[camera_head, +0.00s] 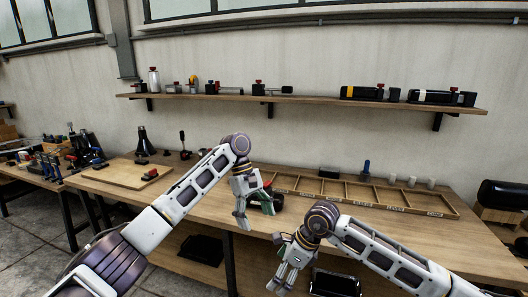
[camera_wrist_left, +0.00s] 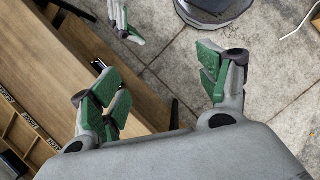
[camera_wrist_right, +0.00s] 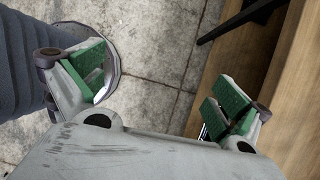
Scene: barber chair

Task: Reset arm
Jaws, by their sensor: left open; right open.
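My left gripper (camera_head: 252,207) hangs fingers down in front of the workbench's front edge in the head view. In the left wrist view its green-padded fingers (camera_wrist_left: 160,88) are spread wide with nothing between them. My right gripper (camera_head: 286,277) is lower and further right, pointing down in front of the bench. In the right wrist view its green-padded fingers (camera_wrist_right: 160,85) are also apart and empty, over the tiled floor. Both arms are bent at the elbow.
The wooden workbench (camera_head: 370,222) bears a divided wooden tray (camera_head: 345,192). A dark tool with a red part (camera_head: 272,203) lies just behind my left gripper. A board (camera_head: 118,175) lies at the left. A wall shelf (camera_head: 300,98) holds several tools. Tiled floor (camera_wrist_right: 145,105) is below.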

